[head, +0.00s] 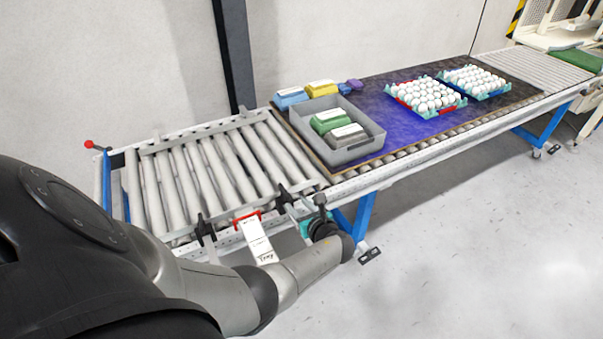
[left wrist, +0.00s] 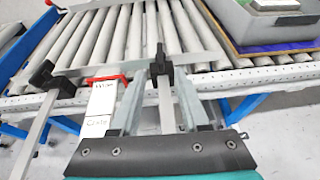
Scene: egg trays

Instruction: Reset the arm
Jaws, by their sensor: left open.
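My left arm comes in from the lower left in the head view and bends up to the front edge of the roller conveyor (head: 215,170). My right gripper is not in view.
Two egg trays (head: 434,114) (head: 488,96) stand further right on the conveyor. White labels (left wrist: 100,104) hang at the front rail. Floor in front is clear.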

